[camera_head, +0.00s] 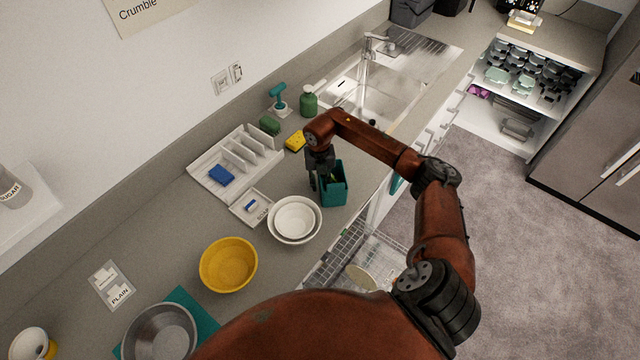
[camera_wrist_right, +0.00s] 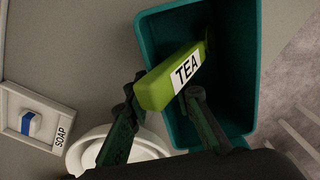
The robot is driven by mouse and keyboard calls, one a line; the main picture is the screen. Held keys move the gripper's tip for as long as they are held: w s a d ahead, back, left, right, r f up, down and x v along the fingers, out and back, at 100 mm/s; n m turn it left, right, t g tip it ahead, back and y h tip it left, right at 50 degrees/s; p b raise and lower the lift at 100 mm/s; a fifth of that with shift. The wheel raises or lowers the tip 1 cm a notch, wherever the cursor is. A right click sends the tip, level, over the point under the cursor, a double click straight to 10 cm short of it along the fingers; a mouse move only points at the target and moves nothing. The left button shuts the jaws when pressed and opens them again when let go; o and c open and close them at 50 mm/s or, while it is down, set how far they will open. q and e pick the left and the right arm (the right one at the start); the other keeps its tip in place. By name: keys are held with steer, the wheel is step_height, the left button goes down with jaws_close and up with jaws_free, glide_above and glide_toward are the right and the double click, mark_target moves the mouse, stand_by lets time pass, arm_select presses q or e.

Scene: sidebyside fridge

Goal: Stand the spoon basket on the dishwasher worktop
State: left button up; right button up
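The spoon basket (camera_head: 335,187) is a teal open-topped box upright at the worktop's front edge, above the open dishwasher. I cannot tell whether it rests on the top. It fills the upper right of the right wrist view (camera_wrist_right: 245,70). A bright green bar marked TEA (camera_wrist_right: 165,85) lies across its rim and into it. My right gripper (camera_head: 319,184) is at the basket's left side. In the wrist view its fingers (camera_wrist_right: 164,98) flank the bar's near end; whether they press on it is unclear. The worktop (camera_head: 250,243) is grey. My left gripper is not in view.
White bowls (camera_head: 294,220) stand just left of the basket, with a yellow bowl (camera_head: 228,265) further left. A soap tray (camera_head: 251,206), a white divided rack (camera_head: 235,165) and a yellow sponge (camera_head: 295,141) lie behind. The dishwasher rack (camera_head: 335,253) is below the front edge.

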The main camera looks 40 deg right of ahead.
steer(key=shift+r, duration=0.25)
steer(key=shift+w+r, duration=0.1)
steer(key=shift+r, duration=0.3)
step_height(320, 180, up, 11)
steer(key=shift+a+r+b, duration=0.1)
steer(key=shift+b, duration=0.75)
